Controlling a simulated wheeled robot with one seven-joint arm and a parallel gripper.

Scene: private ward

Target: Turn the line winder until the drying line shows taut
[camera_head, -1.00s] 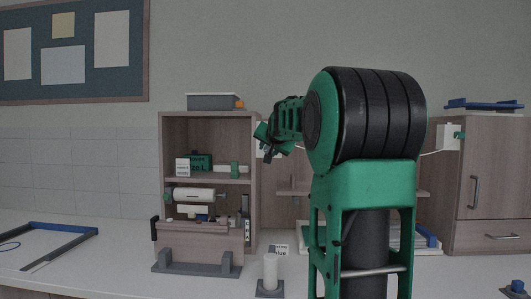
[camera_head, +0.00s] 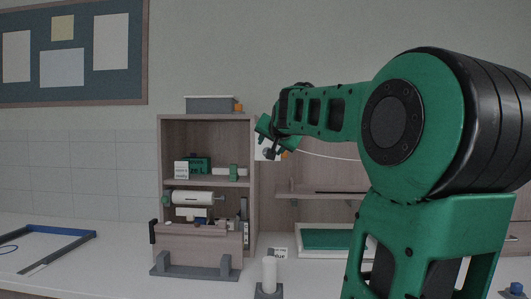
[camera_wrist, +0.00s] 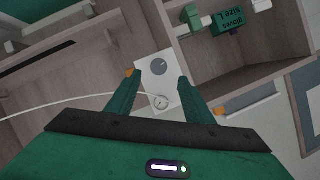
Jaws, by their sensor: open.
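A white plate (camera_wrist: 150,93) is fixed to the side of the wooden cabinet; it also shows in the head view (camera_head: 260,153). It carries a round grey knob (camera_wrist: 158,67), which looks like the line winder, and a small round dial (camera_wrist: 161,102) whose reading is too small to tell. The white drying line (camera_wrist: 60,102) runs from the plate and curves; in the head view the line (camera_head: 325,157) sags. My gripper (camera_wrist: 158,77) is open and empty, its fingers on either side of the plate in the wrist view. Contact with the knob cannot be told.
The wooden cabinet (camera_head: 208,120) holds several small items, with a grey box (camera_head: 211,104) on top. A white cylinder on a dark base (camera_head: 269,273) stands on the counter. A green-surfaced tray (camera_head: 327,240) lies below a wall shelf.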

